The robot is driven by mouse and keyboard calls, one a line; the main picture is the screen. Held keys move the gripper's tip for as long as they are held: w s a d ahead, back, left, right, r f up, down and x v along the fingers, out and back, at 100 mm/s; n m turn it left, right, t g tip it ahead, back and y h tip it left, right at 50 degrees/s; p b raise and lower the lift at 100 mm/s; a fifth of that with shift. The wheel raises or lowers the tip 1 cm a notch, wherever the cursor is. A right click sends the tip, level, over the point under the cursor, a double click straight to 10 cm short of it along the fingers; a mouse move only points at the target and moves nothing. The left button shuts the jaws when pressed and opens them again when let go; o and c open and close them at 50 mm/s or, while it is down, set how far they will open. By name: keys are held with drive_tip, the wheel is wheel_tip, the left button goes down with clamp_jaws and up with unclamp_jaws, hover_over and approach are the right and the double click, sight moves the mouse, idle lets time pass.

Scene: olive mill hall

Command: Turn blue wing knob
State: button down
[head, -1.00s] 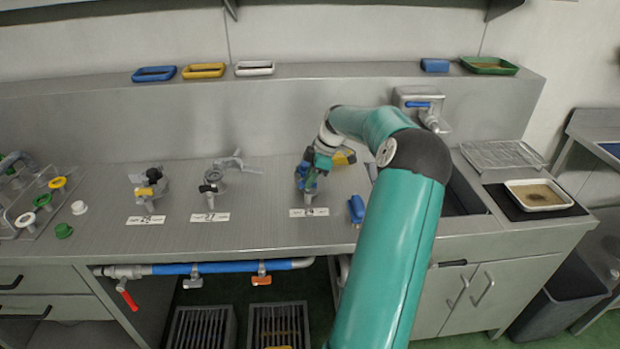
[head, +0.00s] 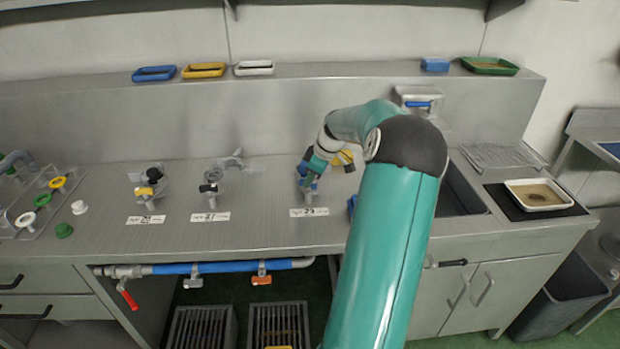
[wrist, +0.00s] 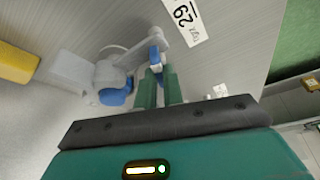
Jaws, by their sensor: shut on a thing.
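The blue wing knob (wrist: 155,57) sits on a grey metal tap (wrist: 128,62) beside a label reading 29. In the wrist view my gripper (wrist: 158,74) has its two green fingers closed on the knob, one on each side. A second blue part (wrist: 116,94) shows on the tap's body. In the head view my gripper (head: 309,179) is at the tap behind the 29 label (head: 309,212). There the knob is small and mostly hidden by the gripper.
Two more taps, with a yellow-and-black knob (head: 151,176) and a black knob (head: 208,188), stand to the left. Coloured trays (head: 203,70) line the back ledge. A sink (head: 460,190) lies to the right. My arm crosses the counter's right half.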

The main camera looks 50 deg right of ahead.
drive_tip(key=m+h, duration=0.2)
drive_tip(key=m, duration=0.2)
drive_tip(key=shift+a+m, duration=0.15)
drive_tip(key=shift+m, duration=0.15)
drive_tip(key=m+h, duration=0.1)
drive_tip(key=m, duration=0.2)
drive_tip(key=shift+w+a+m, duration=0.1)
drive_tip(key=shift+m, duration=0.3)
drive_tip(key=m, duration=0.1)
drive_tip(key=m+h, duration=0.1)
drive_tip(key=m, duration=0.1)
drive_tip(key=shift+w+a+m+g+h, duration=0.1)
drive_tip(key=shift+m+g+h, duration=0.2)
drive_tip(key=m+g+h, duration=0.1)
drive_tip(key=m, duration=0.2)
drive_tip(key=shift+w+m, duration=0.1)
drive_tip(key=shift+m, duration=0.2)
drive_tip(key=m+g, duration=0.1)
drive_tip(key=m, duration=0.2)
drive_tip(key=shift+m, duration=0.3)
drive_tip(key=m+g, duration=0.2)
drive_tip(key=m, duration=0.2)
drive_tip(key=shift+w+m+h, duration=0.15)
drive_tip(key=shift+m+h, duration=0.15)
drive_tip(key=m+g, duration=0.2)
drive_tip(key=m, duration=0.2)
drive_tip(key=shift+w+m+g+y, duration=0.1)
drive_tip(key=shift+m+g+y, duration=0.55)
drive_tip(key=shift+m, duration=1.35)
drive_tip(key=shift+y, duration=0.25)
